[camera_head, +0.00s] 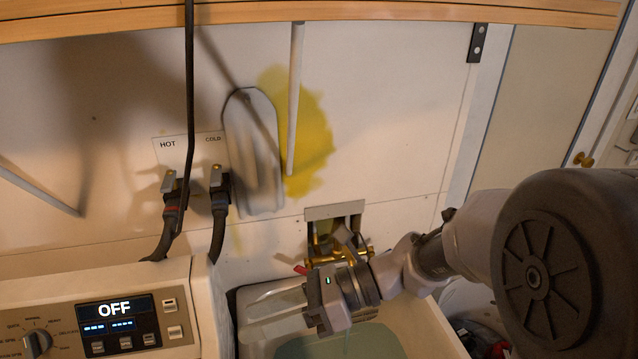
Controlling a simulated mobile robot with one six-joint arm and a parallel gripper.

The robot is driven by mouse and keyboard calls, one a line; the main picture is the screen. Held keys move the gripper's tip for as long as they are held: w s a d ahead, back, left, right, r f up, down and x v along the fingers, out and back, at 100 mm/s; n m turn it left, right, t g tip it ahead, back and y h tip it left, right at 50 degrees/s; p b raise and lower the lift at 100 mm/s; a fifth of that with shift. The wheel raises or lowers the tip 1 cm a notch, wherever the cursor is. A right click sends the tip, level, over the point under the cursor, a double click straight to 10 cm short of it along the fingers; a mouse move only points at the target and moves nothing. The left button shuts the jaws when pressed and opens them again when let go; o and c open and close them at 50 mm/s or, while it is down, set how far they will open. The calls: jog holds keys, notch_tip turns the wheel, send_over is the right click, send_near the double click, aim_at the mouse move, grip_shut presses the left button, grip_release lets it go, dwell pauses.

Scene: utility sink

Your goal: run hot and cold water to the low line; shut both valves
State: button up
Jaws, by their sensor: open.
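A utility sink (425,325) stands at the bottom centre, with a pool of grey-green water (350,345) in it. A low line on its wall cannot be made out. A brass faucet (323,250) is mounted on the wall above the sink. A red valve handle (300,269) shows at its left; a second handle is not clear, and my arm covers part of the faucet. My gripper (300,315) is open over the sink, just below and in front of the faucet. Whether it touches the red handle cannot be told.
A washing machine (195,300) stands left of the sink, its display reading OFF. Its two hoses run to wall taps (220,180) under HOT and COLD labels. A wooden shelf edge (330,12) crosses the top. Dark items lie at the lower right, partly behind my arm.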

aim_at(302, 272)
jog(key=w+a+f+m+t+y, duration=0.3)
jog(key=w+m+y, duration=0.2)
jog(key=w+m, duration=0.5)
jog(key=w+d+f+m+t+p, duration=0.2)
jog(key=w+f+m+t, duration=0.85)
jog(key=m, duration=0.35)
jog(key=w+d+f+m+t+h, duration=0.2)
jog(key=d+f+m+t+h, duration=0.55)
jog(key=f+m, duration=0.4)
jog(key=x, duration=0.3)
jog(key=b+x, duration=0.1)
jog(key=x, duration=0.7)
jog(key=shift+a+f+b, duration=0.15)
jog(key=shift+f+b, duration=0.15)
jog(key=shift+b, duration=0.05)
jog(key=shift+w+a+r, duration=0.15)
jog(key=shift+w+a, duration=0.1)
jog(key=shift+w, duration=0.15)
grip_shut()
